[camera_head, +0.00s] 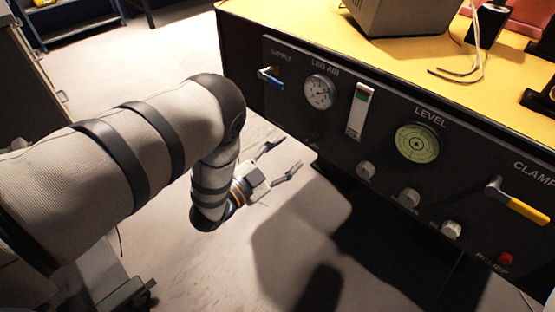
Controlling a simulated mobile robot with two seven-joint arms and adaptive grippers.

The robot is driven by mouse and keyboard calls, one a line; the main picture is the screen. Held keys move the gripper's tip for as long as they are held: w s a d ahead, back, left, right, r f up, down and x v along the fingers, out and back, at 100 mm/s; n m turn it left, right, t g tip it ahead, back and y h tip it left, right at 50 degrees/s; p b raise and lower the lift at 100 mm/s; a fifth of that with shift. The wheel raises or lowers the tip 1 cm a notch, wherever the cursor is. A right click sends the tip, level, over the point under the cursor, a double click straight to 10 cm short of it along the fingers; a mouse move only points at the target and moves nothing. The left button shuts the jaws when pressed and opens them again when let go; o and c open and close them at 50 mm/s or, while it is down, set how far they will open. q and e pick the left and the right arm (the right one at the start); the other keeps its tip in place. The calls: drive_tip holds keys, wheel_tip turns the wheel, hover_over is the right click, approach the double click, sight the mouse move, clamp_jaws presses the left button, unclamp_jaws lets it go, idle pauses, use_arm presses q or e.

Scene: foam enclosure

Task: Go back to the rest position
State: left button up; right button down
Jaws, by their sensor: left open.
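My left arm comes in from the left, bent at the elbow, in a pale fabric sleeve with dark bands. My left gripper (281,160) is open, with its two dark fingers spread apart and nothing between them. It hangs over the grey floor, to the left of the dark control panel (330,140), and looks apart from it. My right gripper is not in view.
The panel carries a blue-handled supply valve (271,76), a pressure gauge (319,92), a green level dial (416,144), several knobs, a yellow clamp handle (527,211) and a red relief button (505,258). A yellow top (300,18) lies above. Floor (180,55) is open behind my arm.

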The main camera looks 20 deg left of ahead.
use_arm(q)
drive_tip(key=v, duration=0.3)
drive_tip(key=shift+s+a, duration=0.15)
drive_tip(key=shift+s, duration=0.25)
drive_tip(key=s+a+f+n+g+y+p, duration=0.15)
drive_tip(key=s+f+n+g+y, duration=0.3)
drive_tip(key=s, duration=0.45)
drive_tip(key=s+a+f+n+g+y+p, duration=0.1)
drive_tip(key=s+a+f+n+g, duration=0.15)
drive_tip(key=s+f+g, duration=0.55)
drive_tip(key=s+d+r+n+g, duration=0.1)
drive_tip(key=s+r+g, duration=0.1)
drive_tip(key=s, duration=1)
drive_tip(key=s+d+r+n+g, duration=0.1)
drive_tip(key=s+g, duration=0.4)
drive_tip(key=s, duration=0.7)
drive_tip(key=shift+s+d+r+n+y, duration=0.3)
drive_tip(key=shift+d+r+n+y, duration=0.1)
drive_tip(key=shift+r+n, duration=0.4)
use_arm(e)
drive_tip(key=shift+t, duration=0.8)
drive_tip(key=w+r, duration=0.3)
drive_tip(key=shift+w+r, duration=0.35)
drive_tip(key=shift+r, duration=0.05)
